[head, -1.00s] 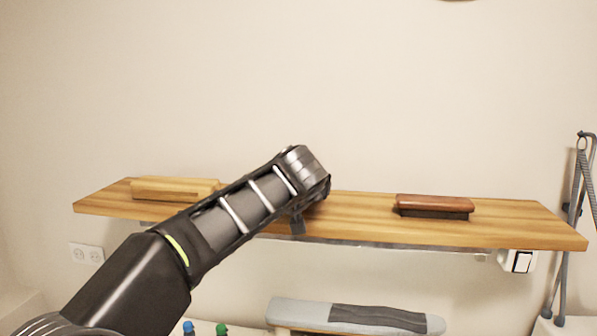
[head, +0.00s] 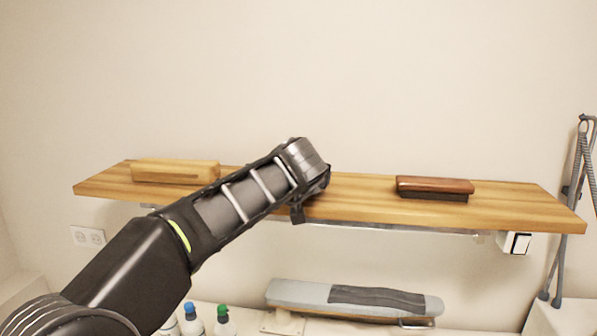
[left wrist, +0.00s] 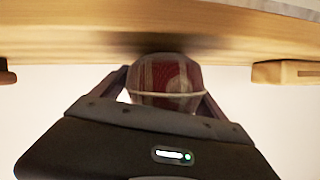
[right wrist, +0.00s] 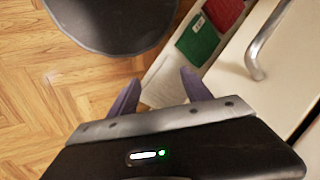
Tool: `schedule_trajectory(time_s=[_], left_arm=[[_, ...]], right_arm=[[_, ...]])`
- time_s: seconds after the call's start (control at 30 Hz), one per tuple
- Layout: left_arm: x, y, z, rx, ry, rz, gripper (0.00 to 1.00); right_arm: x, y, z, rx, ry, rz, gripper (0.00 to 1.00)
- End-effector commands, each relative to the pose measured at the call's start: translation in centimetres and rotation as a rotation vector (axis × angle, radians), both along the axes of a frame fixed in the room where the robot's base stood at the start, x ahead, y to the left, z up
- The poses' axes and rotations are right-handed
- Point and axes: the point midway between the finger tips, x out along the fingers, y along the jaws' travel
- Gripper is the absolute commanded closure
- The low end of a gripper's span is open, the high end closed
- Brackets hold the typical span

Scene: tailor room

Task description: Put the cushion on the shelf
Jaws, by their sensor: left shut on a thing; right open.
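The cushion (left wrist: 165,80) is dark red and patterned, with a pale band across it. My left gripper (left wrist: 165,95) is shut on it in the left wrist view. The wooden shelf (left wrist: 90,40) shows close beside the cushion there, with a dark shadow between them; I cannot tell whether they touch. In the head view the left gripper (head: 312,180) is over the middle of the shelf (head: 350,205), and the cushion is hidden behind my arm. My right gripper (right wrist: 160,78) is open and empty, low above the floor.
On the shelf, a light wooden block (head: 175,171) lies at left and a brown brush (head: 434,188) at right. Below are an ironing board (head: 355,298) and bottles (head: 222,320). A drawer handle (right wrist: 258,45) and a dark round seat (right wrist: 110,20) are near the right gripper.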

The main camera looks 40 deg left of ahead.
Motion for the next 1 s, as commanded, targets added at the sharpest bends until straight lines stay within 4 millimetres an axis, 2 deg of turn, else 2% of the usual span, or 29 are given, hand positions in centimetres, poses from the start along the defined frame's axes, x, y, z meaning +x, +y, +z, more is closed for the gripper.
schedule_trajectory(time_s=[0.3,0.33,0.53,0.83,1.0], left_arm=[[0.0,0.0,-0.4,0.002,-0.003,-0.002,0.86],[0.0,0.0,-0.4,0.002,-0.003,-0.002,0.15],[0.0,0.0,-0.5,0.001,-0.002,0.000,0.00],[-0.2,-0.2,-0.6,-0.001,0.002,0.000,0.00],[-1.4,-1.2,0.2,0.001,-0.002,-0.002,0.00]], right_arm=[[0.0,0.0,-0.1,0.000,0.000,0.000,0.43],[0.0,0.0,-0.1,0.000,0.000,0.000,0.43],[0.0,0.0,-0.1,0.000,0.000,0.000,0.43],[0.0,0.0,-0.1,0.001,-0.001,0.000,0.43],[0.0,0.0,-0.3,0.001,-0.001,0.001,0.43]])
